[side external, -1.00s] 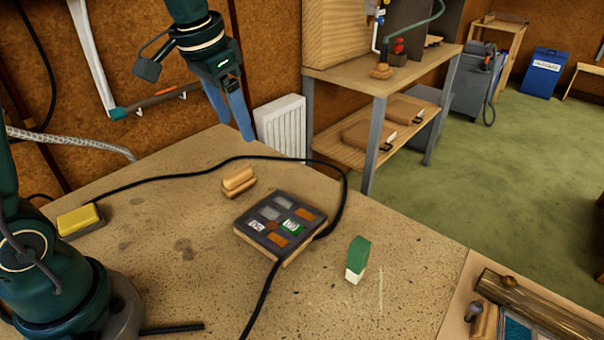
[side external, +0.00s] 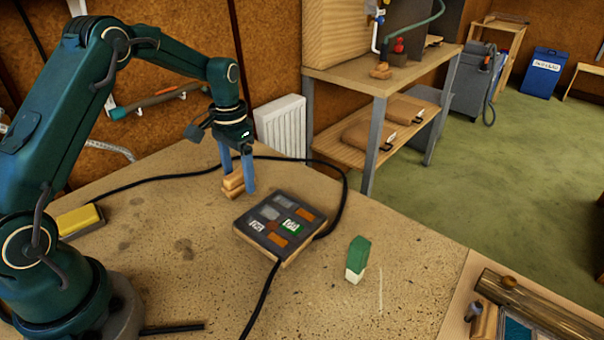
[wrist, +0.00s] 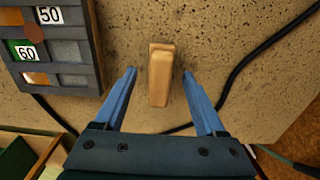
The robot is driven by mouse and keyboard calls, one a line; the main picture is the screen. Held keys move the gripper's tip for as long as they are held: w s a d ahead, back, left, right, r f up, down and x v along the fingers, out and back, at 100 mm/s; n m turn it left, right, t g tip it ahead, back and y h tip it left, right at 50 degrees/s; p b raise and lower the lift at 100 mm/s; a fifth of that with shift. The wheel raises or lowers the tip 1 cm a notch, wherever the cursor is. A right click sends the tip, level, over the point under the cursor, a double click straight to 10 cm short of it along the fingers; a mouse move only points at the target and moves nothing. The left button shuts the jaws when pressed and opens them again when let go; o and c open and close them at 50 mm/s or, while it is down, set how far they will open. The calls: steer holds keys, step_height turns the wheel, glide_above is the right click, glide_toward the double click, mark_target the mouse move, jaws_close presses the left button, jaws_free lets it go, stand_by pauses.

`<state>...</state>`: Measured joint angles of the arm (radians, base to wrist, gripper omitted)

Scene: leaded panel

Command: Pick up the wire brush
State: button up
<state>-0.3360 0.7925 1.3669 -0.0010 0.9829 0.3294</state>
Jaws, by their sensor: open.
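A tan wooden two-tier piece (side external: 233,184) lies on the worktop behind the panel with coloured tiles. It is the thing at my gripper and may be the wire brush, but I see no bristles. In the wrist view the wooden piece (wrist: 160,80) lies lengthwise between my fingers, with a gap on each side. My gripper (side external: 239,181) is open and points down, one blue finger on each side of the piece. It also shows in the wrist view (wrist: 159,72). I cannot tell whether the fingertips reach the worktop.
The dark panel (side external: 271,211) with tiles lies close in front, and it also shows at left in the wrist view (wrist: 88,45). A black cable (side external: 345,190) loops around both. A green-and-cream block (side external: 357,258) stands to the right. A yellow block (side external: 78,219) is at far left.

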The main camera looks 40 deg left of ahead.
mark_target(233, 172)
steer(key=shift+f, duration=0.25)
steer(key=shift+c, duration=0.3)
jaws_close()
steer(key=shift+r, duration=0.55)
steer(key=r, duration=0.3)
steer(key=shift+s+a+r, duration=0.3)
steer(key=shift+a+r, duration=0.05)
steer(key=shift+a, duration=0.05)
steer(key=s+a+r, duration=0.6)
steer(key=s+a, duration=0.1)
steer(key=shift+s+a, duration=0.2)
steer(key=shift+a, duration=0.1)
